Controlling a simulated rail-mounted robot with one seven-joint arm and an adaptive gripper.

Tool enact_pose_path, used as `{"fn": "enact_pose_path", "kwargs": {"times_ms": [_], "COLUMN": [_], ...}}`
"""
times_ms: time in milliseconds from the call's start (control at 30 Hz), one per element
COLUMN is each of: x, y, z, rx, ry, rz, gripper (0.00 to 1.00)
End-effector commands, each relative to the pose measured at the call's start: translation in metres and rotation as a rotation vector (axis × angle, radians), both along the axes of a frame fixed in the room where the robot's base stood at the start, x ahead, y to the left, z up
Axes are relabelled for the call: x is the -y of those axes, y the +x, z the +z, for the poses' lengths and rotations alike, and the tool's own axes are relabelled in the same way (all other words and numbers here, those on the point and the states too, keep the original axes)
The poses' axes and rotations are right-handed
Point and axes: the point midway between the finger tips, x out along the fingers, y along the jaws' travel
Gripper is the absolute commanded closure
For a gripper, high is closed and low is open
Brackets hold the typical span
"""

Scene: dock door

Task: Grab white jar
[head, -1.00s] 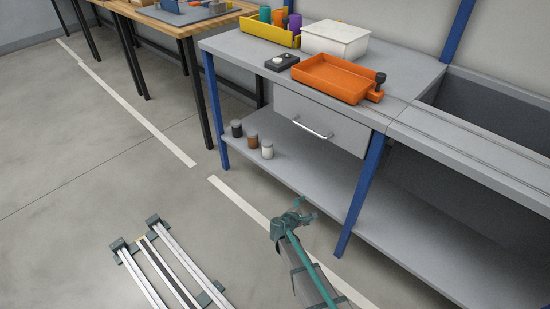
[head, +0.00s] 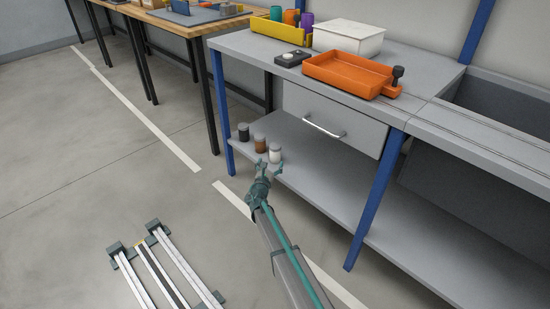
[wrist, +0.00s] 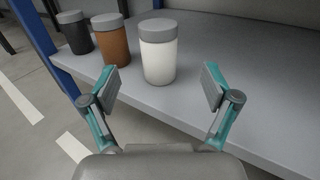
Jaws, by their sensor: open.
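The white jar (wrist: 159,56) with a grey lid stands upright on the lower shelf of the grey workbench. It also shows in the head view (head: 275,154), at the right end of a row of three jars. My gripper (wrist: 160,90) is open and empty, its two fingers apart in front of the white jar, which shows between and beyond them. In the head view my gripper (head: 268,170) is just in front of the jar, near the shelf's front edge. I see no contact with the jar.
A brown jar (wrist: 113,45) and a black jar (wrist: 76,36) stand to the left of the white jar. A blue bench leg (head: 221,110) is beyond them. The lower shelf (head: 335,198) is clear to the right. A drawer (head: 330,120) hangs above.

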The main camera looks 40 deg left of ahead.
Motion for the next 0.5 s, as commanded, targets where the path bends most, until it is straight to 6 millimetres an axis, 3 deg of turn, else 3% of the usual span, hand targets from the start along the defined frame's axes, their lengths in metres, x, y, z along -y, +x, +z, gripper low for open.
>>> {"fn": "enact_pose_path", "kwargs": {"times_ms": [300,500], "x": [-0.021,-0.026], "y": [0.039,0.048], "z": [-0.001,0.0], "rx": [-0.001,-0.001], "ry": [0.003,0.003], "rz": [-0.001,-0.001], "gripper": [0.13,0.13]}}
